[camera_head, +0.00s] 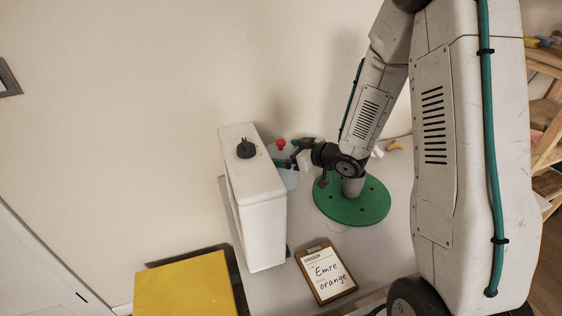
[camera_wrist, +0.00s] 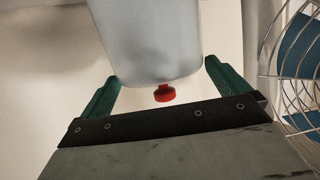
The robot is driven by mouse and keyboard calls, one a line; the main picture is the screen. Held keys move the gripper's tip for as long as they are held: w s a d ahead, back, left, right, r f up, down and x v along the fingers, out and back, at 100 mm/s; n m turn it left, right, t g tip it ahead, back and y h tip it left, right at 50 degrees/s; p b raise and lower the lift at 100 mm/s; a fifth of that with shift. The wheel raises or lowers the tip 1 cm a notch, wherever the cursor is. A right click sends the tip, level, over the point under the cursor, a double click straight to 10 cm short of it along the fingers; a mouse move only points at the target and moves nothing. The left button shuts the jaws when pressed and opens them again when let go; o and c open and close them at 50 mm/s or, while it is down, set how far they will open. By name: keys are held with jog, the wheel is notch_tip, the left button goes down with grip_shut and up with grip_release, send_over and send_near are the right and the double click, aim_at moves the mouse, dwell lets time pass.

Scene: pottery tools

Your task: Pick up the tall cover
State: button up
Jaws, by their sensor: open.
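A pale blue-grey, see-through cover (camera_head: 290,180) with a red knob (camera_head: 281,144) on top stands on the table, partly hidden behind a white box and my gripper. I take it to be the tall cover. In the wrist view the cover (camera_wrist: 150,45) appears between my green fingers, with its red knob (camera_wrist: 164,93) close to the palm. My gripper (camera_head: 288,161) is open beside the cover's upper part. A finger lies on each side of it in the wrist view, with a gap at least on the left. Contact on the right is unclear.
A tall white box (camera_head: 258,215) with a black knob stands close on the left. A green disc (camera_head: 340,208) lies under my wrist. A clipboard (camera_head: 325,273) lies in front. A yellow block (camera_head: 185,288) is at lower left. A wire-caged fan (camera_wrist: 298,60) is close at right.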

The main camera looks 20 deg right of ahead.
jog(key=x, duration=0.2)
jog(key=shift+w+a+f, duration=0.15)
jog(key=shift+w+a, duration=0.1)
jog(key=shift+w, duration=0.05)
jog(key=c, duration=0.7)
